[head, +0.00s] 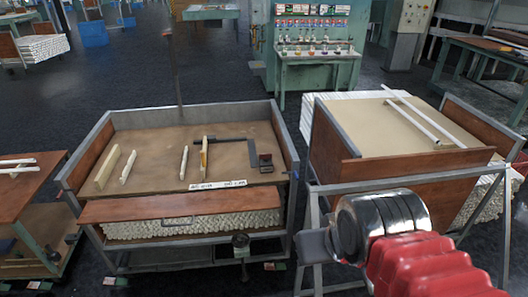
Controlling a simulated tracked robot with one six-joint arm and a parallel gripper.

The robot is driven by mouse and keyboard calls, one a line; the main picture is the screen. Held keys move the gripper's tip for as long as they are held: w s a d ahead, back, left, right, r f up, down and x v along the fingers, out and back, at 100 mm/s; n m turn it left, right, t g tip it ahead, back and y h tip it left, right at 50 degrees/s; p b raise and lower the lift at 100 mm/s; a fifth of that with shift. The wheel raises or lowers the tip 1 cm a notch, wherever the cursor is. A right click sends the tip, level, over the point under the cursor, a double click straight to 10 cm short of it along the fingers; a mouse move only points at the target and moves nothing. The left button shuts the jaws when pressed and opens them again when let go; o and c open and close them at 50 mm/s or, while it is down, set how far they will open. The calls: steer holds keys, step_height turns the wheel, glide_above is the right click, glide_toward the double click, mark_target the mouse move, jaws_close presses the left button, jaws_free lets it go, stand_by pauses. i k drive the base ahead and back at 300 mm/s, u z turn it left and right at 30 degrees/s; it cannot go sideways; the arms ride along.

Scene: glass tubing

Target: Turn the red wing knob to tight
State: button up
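A small dark red piece (265,159) sits at the end of a black angled bracket (234,140) on the left cart's brown top. It may be the red wing knob, but it is too small to tell its wings or how far it is turned. My arm enters at the lower right, with a red ribbed sleeve and a shiny metal joint. A grey block (314,245) at its left end may be my gripper. No fingers can be made out, so I cannot see whether it is open or shut. It is well apart from the red piece, to its lower right.
The left cart (288,141) has raised metal edges and carries upright pale pieces (129,167) and a marked white strip (218,185). A second cart (331,135) with wooden sides stands right, behind my arm. A green bench (318,62) stands behind.

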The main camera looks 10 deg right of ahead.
mark_target(265, 156)
steer(key=k, duration=0.65)
steer(key=u, duration=0.25)
steer(key=i, duration=0.35)
steer(key=u, duration=0.8)
steer(key=i, duration=1.35)
steer(key=z, duration=0.6)
steer(key=i, duration=0.45)
steer(key=z, duration=0.35)
